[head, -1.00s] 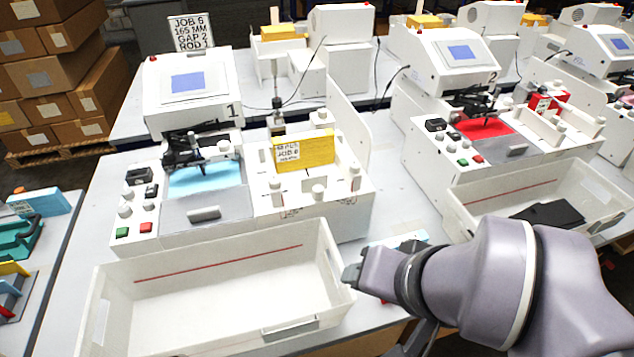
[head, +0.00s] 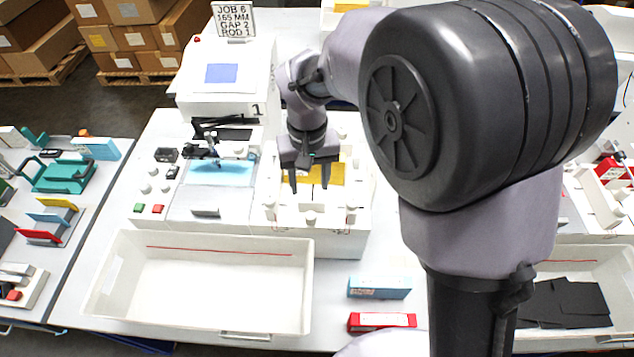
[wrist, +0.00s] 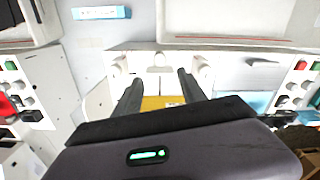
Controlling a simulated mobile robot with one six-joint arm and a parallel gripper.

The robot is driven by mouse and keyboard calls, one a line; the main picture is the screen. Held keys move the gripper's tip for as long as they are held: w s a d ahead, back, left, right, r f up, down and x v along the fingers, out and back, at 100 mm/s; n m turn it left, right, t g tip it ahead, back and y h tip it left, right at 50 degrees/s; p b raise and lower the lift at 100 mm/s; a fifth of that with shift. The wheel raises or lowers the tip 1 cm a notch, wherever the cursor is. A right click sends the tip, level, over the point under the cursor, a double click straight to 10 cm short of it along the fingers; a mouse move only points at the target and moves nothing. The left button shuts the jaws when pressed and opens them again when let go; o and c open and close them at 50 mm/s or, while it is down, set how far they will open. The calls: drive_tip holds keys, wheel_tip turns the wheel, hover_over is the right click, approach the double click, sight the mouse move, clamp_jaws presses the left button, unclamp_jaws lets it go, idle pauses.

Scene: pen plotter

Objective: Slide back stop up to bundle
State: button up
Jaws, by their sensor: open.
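The yellow bundle (head: 335,173) sits in the white feeder on the right side of plotter 1. My gripper partly covers it in the head view, and it also shows in the wrist view (wrist: 155,103). A white knob piece (head: 310,217) stands at the front middle of the feeder; it may be the back stop, but I cannot tell for sure. It also shows in the wrist view (wrist: 160,61), just beyond the fingertips. My gripper (head: 310,188) points down over the feeder, open and empty, with its fingers (wrist: 159,78) apart. Contact with the feeder cannot be judged.
More white knobs flank the feeder. An empty white bin (head: 200,318) stands in front of plotter 1. A blue box (head: 380,288) and a red box (head: 382,322) lie right of it. A sign (head: 233,19) stands behind the plotter. My arm hides much of the right side.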

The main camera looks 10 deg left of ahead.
sight(310, 214)
wheel_tip(310, 214, down, 13)
drive_tip(key=shift+f+b, duration=0.2)
drive_tip(key=shift+b, duration=1.05)
clamp_jaws()
drive_tip(key=shift+w, duration=0.1)
